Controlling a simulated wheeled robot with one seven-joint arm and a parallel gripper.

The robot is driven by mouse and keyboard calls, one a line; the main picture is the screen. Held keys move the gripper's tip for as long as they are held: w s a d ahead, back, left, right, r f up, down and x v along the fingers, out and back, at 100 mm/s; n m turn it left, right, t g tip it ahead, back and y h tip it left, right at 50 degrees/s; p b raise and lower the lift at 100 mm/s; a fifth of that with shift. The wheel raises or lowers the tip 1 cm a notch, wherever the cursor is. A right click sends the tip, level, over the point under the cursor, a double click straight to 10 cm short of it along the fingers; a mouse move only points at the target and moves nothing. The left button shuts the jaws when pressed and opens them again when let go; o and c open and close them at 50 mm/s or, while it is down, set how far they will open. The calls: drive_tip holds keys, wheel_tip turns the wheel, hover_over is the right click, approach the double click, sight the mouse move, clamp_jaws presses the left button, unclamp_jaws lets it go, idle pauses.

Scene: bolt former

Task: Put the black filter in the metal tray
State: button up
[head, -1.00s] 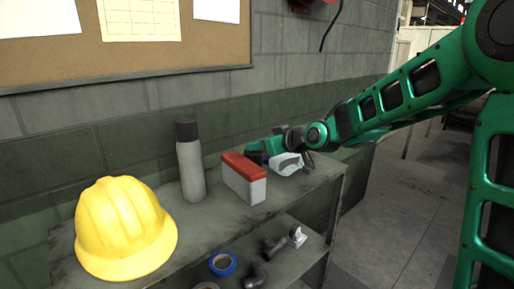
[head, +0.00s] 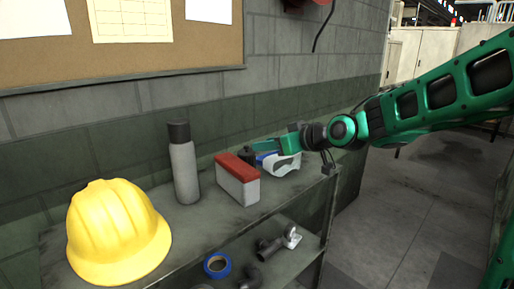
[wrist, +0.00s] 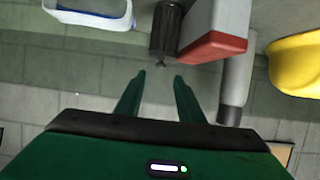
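The black filter (wrist: 166,30) is a dark cylinder with a small stub at its near end. In the head view the dark filter (head: 249,151) stands behind the red-topped box, partly hidden. My gripper (wrist: 159,76) is open and empty, its two green fingers apart and pointing toward the filter, short of it. In the head view my gripper (head: 270,146) is over the back of the shelf top, close to the filter. I cannot make out a metal tray in these frames.
A red-topped white box (head: 238,182) stands right beside the filter. A white, blue-edged object (head: 284,164) lies on its other side. A grey bottle (head: 185,170) and yellow helmet (head: 117,235) stand further left. Blue tape (head: 218,265) and dark pipe pieces lie on the lower shelf.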

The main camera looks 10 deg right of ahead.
drive_tip(key=shift+v, duration=1.95)
